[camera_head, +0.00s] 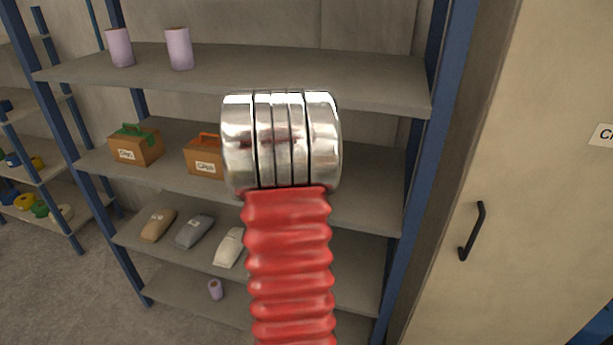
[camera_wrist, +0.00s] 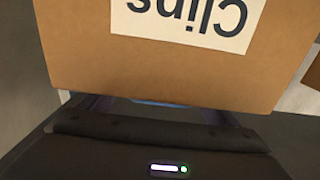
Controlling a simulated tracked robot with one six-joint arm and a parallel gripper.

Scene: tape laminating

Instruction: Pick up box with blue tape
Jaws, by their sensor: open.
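A brown cardboard box (camera_wrist: 80,65) with a white label reading "Clips", upside down in the picture, fills the upper part of the wrist view. My gripper (camera_wrist: 158,125) is open at the bottom of that view, close to the box. Whether it touches the box I cannot tell. A thin bluish sliver (camera_wrist: 155,102) shows at the box's lower edge, too little to name. In the head view, a box with green tape (camera_head: 136,148) and a box with orange tape (camera_head: 205,158) stand on a middle shelf. No blue-taped box shows clearly there; my arm covers the shelf's middle.
The shelf rack (camera_head: 330,85) has blue posts. Two lilac rolls (camera_head: 179,49) stand on its upper shelf, and several bags (camera_head: 194,231) lie lower. A cabinet with a black handle (camera_head: 472,231) stands at right. Another rack with coloured rolls (camera_head: 40,209) is at left.

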